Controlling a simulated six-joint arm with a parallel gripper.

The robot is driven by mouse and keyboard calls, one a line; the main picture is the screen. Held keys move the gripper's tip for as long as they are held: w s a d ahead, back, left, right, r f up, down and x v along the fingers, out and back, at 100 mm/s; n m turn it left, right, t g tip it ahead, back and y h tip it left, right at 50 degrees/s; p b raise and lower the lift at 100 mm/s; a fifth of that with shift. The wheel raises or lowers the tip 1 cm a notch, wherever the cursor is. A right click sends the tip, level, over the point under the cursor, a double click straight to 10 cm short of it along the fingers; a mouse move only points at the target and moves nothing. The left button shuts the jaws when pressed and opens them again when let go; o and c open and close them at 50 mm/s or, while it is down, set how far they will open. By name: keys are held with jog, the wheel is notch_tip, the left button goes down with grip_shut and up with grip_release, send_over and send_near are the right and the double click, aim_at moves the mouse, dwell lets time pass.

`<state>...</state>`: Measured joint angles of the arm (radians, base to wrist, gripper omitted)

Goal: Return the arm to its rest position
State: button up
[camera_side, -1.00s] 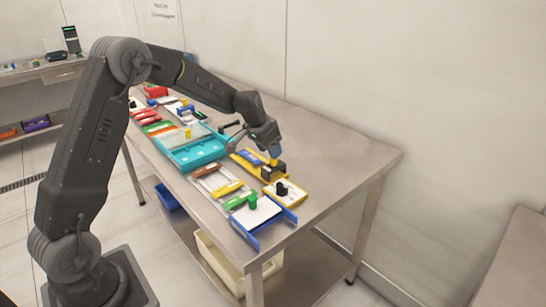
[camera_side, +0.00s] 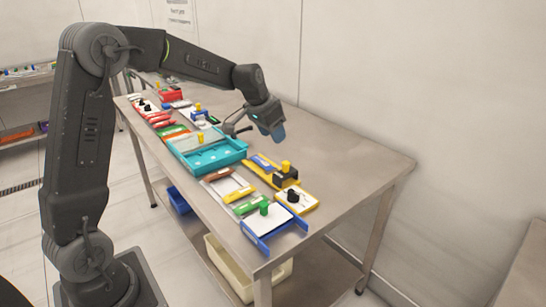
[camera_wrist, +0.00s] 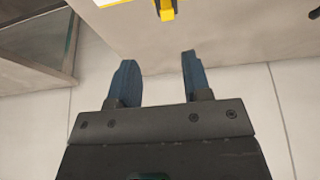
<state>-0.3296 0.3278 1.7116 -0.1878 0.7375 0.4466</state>
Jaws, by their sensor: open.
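My gripper (camera_side: 279,131) hangs above the steel table (camera_side: 350,160), over its back part behind the yellow fixture. In the wrist view my gripper (camera_wrist: 160,78) has its two blue fingers apart with nothing between them. A yellow peg (camera_side: 285,166) stands at the yellow and black fixture (camera_side: 262,169), below and clear of the fingers. A yellow piece (camera_wrist: 165,10) also shows at the top edge of the wrist view.
A turquoise tray (camera_side: 232,156) lies mid-table. A green knob (camera_side: 264,208) stands on a white plate with blue edges (camera_side: 256,226). A black knob (camera_side: 293,195) is on a yellow-edged plate. Several coloured parts lie at the far left. The table's right side is bare.

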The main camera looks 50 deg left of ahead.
jog(key=s+d+r, duration=0.4)
jog(key=s+d, duration=0.1)
jog(key=s, duration=0.2)
jog(key=s+d+r, duration=0.3)
jog(key=s+d, duration=0.2)
jog(key=s, duration=0.3)
jog(key=s+d+f+t, duration=0.1)
jog(key=s+d, duration=0.3)
jog(key=s, duration=0.9)
jog(key=shift+s+d+f, duration=0.15)
jog(key=shift+s+f, duration=0.2)
jog(key=shift+f, duration=0.25)
